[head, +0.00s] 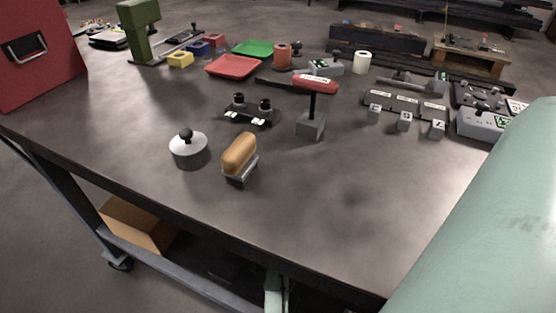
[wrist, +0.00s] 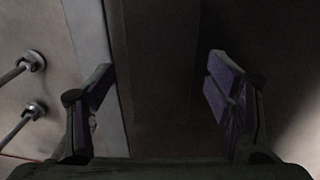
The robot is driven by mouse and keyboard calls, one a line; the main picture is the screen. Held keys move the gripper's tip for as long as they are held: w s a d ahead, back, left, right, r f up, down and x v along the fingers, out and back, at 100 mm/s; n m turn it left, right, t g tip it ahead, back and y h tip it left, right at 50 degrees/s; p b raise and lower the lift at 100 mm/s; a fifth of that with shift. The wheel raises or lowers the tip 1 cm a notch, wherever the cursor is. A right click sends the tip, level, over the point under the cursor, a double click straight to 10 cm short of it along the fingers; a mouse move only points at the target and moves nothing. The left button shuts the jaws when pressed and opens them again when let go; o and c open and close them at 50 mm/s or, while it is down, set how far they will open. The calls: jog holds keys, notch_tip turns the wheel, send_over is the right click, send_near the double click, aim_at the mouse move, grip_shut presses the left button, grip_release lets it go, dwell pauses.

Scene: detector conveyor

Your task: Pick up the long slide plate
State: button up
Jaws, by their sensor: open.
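My gripper (wrist: 160,88) is open in the wrist view, with one dark, purple-padded finger at each side. A long, dark, flat band (wrist: 155,70) runs up the picture between the fingers, and nothing is gripped. It may be the long slide plate, but the view is too dim to be sure. A lighter grey strip (wrist: 92,45) runs along its left side, behind the left finger. The gap between fingers and band cannot be judged. In the head view my gripper is not seen, and I cannot make out a long slide plate there.
Two metal rods with round ends (wrist: 33,61) stand left of the left finger. In the head view, the dark table (head: 330,215) holds a wooden-handled block (head: 239,155), a round knobbed weight (head: 188,150) and a red-handled tool (head: 312,84).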

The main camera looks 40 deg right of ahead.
jog(key=shift+f, duration=0.2)
jog(key=shift+c, duration=0.5)
grip_shut()
dwell(0.4)
jog(key=shift+w+r, duration=0.1)
